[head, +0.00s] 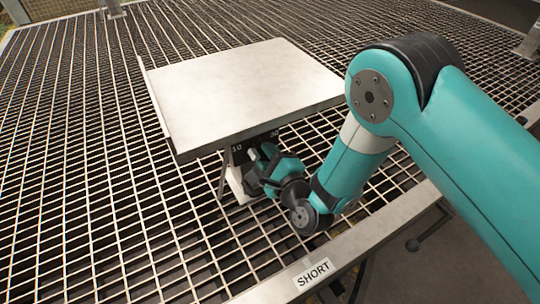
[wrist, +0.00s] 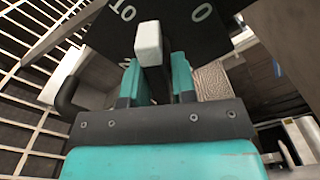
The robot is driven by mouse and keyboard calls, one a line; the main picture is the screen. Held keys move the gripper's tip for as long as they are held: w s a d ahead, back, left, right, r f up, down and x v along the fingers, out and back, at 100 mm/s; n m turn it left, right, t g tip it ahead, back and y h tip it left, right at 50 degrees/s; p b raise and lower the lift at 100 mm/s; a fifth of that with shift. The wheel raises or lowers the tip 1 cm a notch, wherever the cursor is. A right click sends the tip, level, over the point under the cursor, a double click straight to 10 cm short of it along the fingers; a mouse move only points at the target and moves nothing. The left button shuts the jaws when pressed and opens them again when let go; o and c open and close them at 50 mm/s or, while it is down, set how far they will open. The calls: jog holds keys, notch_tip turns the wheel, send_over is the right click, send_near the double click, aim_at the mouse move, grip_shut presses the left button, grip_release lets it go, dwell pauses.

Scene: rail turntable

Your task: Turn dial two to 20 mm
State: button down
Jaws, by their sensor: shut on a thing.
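A dark dial plate (head: 238,158) with white figures 10 and 30 sits under the front edge of a metal plate. Its dark face (wrist: 105,35) also shows in the wrist view, with a 10 at upper left and a 0 at upper right. A dark lever with a pale block-shaped tip (wrist: 148,42) stands out over the face, between the two figures in the picture. My gripper (head: 266,160) is at the dial. In the wrist view its teal fingers (wrist: 156,82) are shut on the lever. The gripper hides part of the scale, and I cannot read the exact setting or the dial's number.
The pale metal plate (head: 245,88) overhangs the dial closely. Open bar grating (head: 80,160) surrounds it. A front rail (head: 375,238) carries a SHORT label (head: 314,272). A dark curved handle (wrist: 66,98) is left of the fingers in the wrist view.

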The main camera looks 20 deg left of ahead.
jog(key=n+p, duration=0.2)
jog(key=n, duration=0.3)
jog(key=shift+r+p, duration=0.1)
jog(key=shift+p, duration=0.2)
jog(key=shift+n+p, duration=0.65)
jog(key=shift+n, duration=0.95)
grip_release()
jog(key=v, duration=0.9)
